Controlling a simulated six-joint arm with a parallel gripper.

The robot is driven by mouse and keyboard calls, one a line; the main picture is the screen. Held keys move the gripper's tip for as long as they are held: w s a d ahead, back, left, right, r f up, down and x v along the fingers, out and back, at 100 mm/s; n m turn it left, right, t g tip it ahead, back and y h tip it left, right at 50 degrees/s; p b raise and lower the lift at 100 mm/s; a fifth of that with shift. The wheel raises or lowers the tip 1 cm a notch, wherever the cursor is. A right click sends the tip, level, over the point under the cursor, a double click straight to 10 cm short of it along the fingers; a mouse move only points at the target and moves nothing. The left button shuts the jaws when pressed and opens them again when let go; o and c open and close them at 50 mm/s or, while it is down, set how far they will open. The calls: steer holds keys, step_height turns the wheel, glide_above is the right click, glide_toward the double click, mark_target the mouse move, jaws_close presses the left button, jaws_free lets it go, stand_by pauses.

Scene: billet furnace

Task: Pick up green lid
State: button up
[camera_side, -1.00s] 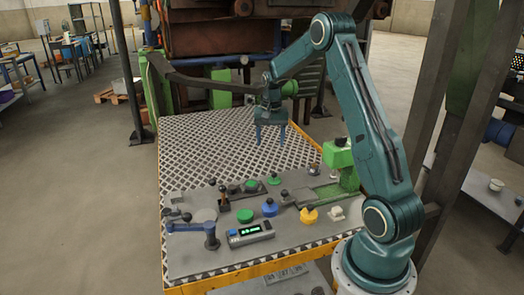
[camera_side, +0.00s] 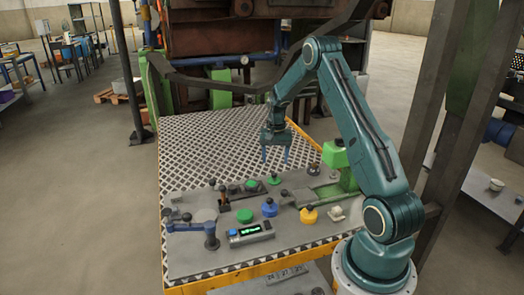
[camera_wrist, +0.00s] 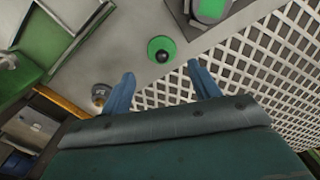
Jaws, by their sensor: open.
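A round green lid (camera_side: 274,180) with a dark knob lies on the grey part of the table, near the patterned plate. It also shows in the wrist view (camera_wrist: 153,44), just beyond the fingertips and between their lines. A second, larger green lid-like piece (camera_side: 245,215) lies nearer the side camera, left of a blue one (camera_side: 269,208). My gripper (camera_side: 275,161) is open and empty, pointing down above the table behind the nearer green lid. Its two blue fingers show apart in the wrist view (camera_wrist: 161,74), not touching the lid.
A green machine block (camera_side: 338,155) stands at the right, with a small round pot (camera_side: 313,169) beside it. A yellow piece (camera_side: 309,215), a grey display box (camera_side: 250,233) and a blue-armed fixture (camera_side: 190,226) lie in front. The patterned plate (camera_side: 205,145) is clear.

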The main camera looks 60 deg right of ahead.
mark_target(274, 173)
steer(key=shift+f, duration=1.65)
steer(key=shift+f, duration=0.1)
steer(key=shift+w+d+f, duration=0.1)
steer(key=shift+f, duration=1.15)
steer(key=shift+w+d+f, duration=0.1)
steer(key=shift+f, duration=1.1)
steer(key=c, duration=0.7)
